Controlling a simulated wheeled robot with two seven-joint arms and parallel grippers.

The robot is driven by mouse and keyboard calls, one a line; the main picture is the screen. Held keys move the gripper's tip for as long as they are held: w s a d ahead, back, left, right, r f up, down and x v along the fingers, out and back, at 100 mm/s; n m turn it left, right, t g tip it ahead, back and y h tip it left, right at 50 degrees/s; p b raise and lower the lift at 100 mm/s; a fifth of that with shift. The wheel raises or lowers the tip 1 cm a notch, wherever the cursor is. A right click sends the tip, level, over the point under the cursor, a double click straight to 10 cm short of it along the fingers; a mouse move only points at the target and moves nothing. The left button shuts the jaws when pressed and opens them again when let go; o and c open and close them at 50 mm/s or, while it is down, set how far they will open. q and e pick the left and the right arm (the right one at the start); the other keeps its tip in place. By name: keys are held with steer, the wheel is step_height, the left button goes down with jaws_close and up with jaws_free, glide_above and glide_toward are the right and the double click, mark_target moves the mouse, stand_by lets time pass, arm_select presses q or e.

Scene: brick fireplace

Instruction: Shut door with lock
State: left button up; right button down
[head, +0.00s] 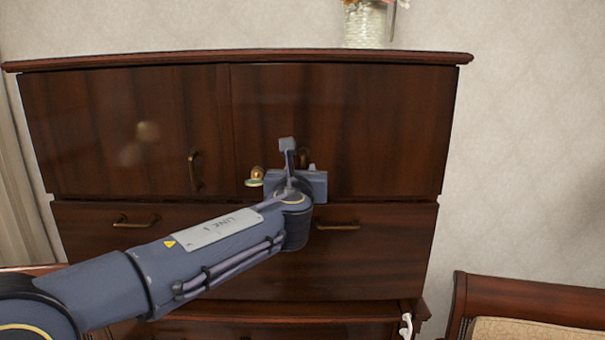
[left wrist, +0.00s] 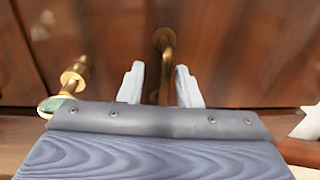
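The dark wood cabinet has two upper doors, a left door (head: 130,125) and a right door (head: 390,125). Both look flush with the front, though a small gap would be hard to see. A brass lock piece (head: 256,173) with a greenish round end sits near the right door's inner edge; the lock piece also shows in the left wrist view (left wrist: 74,78). My left gripper (left wrist: 159,85) is open in front of the right door, its fingers on either side of the brass handle (left wrist: 165,62). Contact is not clear. My left arm hides part of the door. My right gripper is not in view.
The left door has its own brass handle (head: 194,170). A wide drawer (head: 385,250) with brass pulls lies below the doors. A glass vase (head: 366,24) stands on top. A wooden seat with a pale cushion (head: 540,329) is at lower right.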

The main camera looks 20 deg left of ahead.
arm_select(q)
steer(key=shift+s+d, duration=0.15)
steer(key=s+d+b, duration=0.1)
steer(key=s+b, duration=0.1)
steer(key=s, duration=0.5)
steer(key=shift+s+d, duration=0.15)
steer(key=shift+s, duration=0.15)
